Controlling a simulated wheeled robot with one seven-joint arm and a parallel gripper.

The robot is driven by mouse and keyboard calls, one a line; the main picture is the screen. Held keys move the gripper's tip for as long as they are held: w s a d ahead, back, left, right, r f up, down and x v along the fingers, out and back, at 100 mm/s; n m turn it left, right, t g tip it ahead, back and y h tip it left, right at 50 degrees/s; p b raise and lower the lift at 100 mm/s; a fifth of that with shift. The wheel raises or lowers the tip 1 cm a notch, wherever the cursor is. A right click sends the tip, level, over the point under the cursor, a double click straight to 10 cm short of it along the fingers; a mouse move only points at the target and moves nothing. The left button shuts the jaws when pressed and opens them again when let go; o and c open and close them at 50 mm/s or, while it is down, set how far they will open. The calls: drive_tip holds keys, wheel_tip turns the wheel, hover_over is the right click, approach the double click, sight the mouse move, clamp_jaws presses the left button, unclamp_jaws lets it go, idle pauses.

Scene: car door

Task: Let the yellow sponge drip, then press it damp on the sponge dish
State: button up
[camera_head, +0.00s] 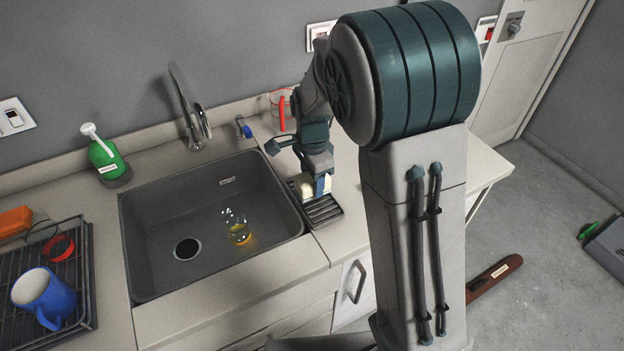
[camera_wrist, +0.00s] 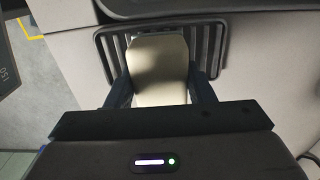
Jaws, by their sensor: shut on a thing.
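My gripper (camera_head: 314,186) is shut on the sponge (camera_head: 304,184), a pale cream-yellow block with a rounded end. In the wrist view the sponge (camera_wrist: 158,68) sits between the two dark fingers of my gripper (camera_wrist: 162,84). The sponge dish (camera_head: 324,211), a dark slatted tray, lies on the counter right of the sink. In the wrist view the dish's slats (camera_wrist: 214,46) show behind and on both sides of the sponge. The sponge is over the dish, at or very near its slats. I cannot tell if it presses on them. No drops are visible.
The grey sink (camera_head: 165,225) holds a clear glass (camera_head: 238,232) with yellowish liquid near its drain. A faucet (camera_head: 192,115), a green soap bottle (camera_head: 106,160) and a small blue item (camera_head: 243,128) stand behind. A drying rack (camera_head: 88,290) with a blue mug (camera_head: 42,297) is far left.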

drive_tip(key=shift+r+p, duration=2.75)
drive_tip(key=shift+r, duration=1.1)
drive_tip(key=shift+d+f+b, duration=0.1)
drive_tip(key=shift+d+b, duration=0.05)
drive_tip(key=shift+b, duration=0.2)
